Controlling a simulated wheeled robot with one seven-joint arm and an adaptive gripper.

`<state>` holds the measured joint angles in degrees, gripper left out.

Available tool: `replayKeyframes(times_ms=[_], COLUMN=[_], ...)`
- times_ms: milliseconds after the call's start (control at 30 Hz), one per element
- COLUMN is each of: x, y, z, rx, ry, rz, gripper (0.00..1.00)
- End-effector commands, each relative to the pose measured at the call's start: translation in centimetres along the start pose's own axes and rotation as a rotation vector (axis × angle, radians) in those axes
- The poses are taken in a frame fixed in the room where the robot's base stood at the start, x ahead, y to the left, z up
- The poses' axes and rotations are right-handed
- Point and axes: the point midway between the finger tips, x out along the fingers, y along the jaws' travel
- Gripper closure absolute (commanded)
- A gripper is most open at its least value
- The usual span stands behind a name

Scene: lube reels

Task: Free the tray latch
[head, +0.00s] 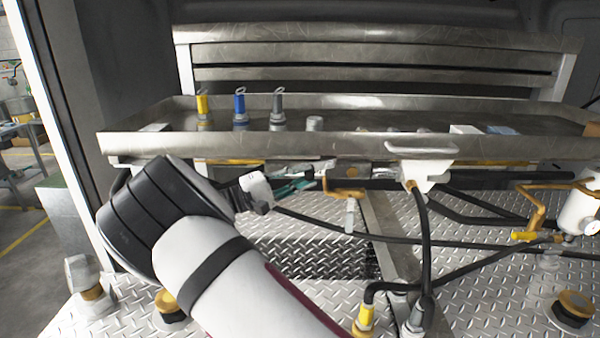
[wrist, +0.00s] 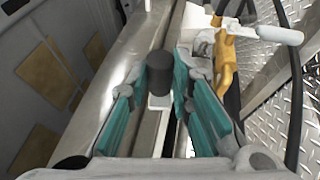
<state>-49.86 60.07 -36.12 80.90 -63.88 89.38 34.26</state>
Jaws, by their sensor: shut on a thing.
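The long metal tray (head: 270,147) spans the head view, and its metal edge (wrist: 110,80) runs beside my gripper in the wrist view. A dark cylindrical knob (wrist: 159,70) on a pale block (wrist: 159,102) sits between my teal fingers; I take it as the latch knob. My gripper (wrist: 159,88) is shut on this knob, with a finger on each side. In the head view my gripper (head: 300,187) is just under the tray's front edge, left of the middle. There the knob cannot be made out.
A yellow bracket (head: 342,190) hangs right of my gripper; it also shows in the wrist view (wrist: 226,62). A white fitting with a handle (head: 420,170) and black hoses (head: 425,235) are farther right. Yellow, blue and grey nozzles (head: 240,105) stand in the tray.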

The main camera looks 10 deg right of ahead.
Motion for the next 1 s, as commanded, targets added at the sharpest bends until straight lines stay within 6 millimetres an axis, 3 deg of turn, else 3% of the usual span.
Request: replayKeyframes(times_ms=[300,867,900,967,1000], x=[0.03,0.14,0.14,0.14,0.14], y=[-1.15,-1.35,-1.35,-1.35,-1.33], z=[0.03,0.1,0.1,0.1,0.09], rx=[-0.053,-0.066,-0.066,-0.066,-0.065], ry=[0.0,-0.002,-0.002,-0.002,-0.001], rz=[0.121,0.147,0.147,0.147,0.147], gripper=[1.0,1.0,0.75,0.62,0.59])
